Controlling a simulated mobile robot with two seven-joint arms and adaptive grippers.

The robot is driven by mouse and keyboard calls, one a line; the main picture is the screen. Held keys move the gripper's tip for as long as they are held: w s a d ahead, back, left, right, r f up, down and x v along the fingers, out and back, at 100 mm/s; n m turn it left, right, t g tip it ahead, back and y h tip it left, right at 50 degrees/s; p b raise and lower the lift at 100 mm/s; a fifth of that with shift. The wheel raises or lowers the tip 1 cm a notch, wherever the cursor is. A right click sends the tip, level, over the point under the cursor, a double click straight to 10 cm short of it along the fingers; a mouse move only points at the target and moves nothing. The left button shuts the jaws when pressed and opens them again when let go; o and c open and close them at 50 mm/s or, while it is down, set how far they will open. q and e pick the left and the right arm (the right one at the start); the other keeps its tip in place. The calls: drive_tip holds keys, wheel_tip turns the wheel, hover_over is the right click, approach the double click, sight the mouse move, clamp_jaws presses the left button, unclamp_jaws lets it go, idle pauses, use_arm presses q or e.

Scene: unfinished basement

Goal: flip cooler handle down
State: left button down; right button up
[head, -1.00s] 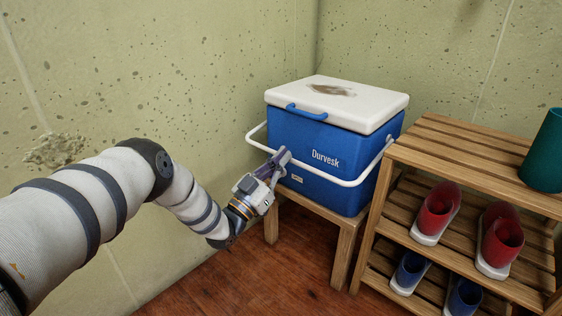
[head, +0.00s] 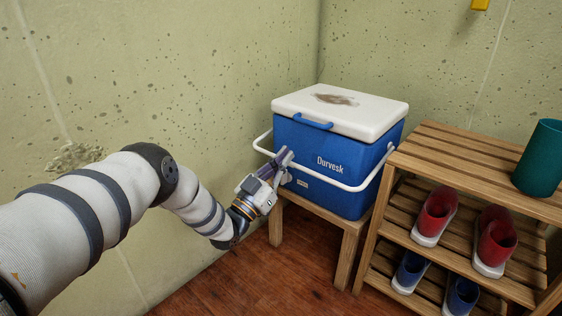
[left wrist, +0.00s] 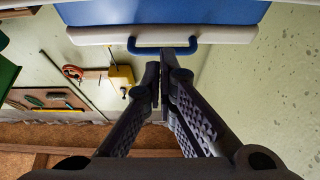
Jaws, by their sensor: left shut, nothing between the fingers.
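The blue cooler (head: 345,198) with a white lid (head: 375,117) stands upright on a wooden stool. Its long white handle (head: 340,184) swings out in front of the body at mid-height. A small blue lid latch (head: 313,124) sits at the lid's front edge. My left gripper (head: 284,155) is shut and empty, at the left part of the handle; it hides a bit of it, and I cannot tell whether they touch. In the left wrist view, the shut fingertips (left wrist: 161,72) appear below the lid edge and latch (left wrist: 165,50); the white handle cannot be made out.
The stool (head: 347,240) stands beside a wooden shoe rack (head: 440,152) with red and blue shoes and a green cup (head: 542,158) on top. Concrete walls close off the left and back. Tools hang on a wall in the left wrist view. Floor shows in front of the stool.

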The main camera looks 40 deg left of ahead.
use_arm(q)
drive_tip(key=s+f, duration=0.4)
drive_tip(key=f, duration=0.4)
drive_tip(key=shift+a+f+b, duration=0.2)
drive_tip(key=shift+f+b, duration=0.05)
drive_tip(key=shift+b, duration=0.2)
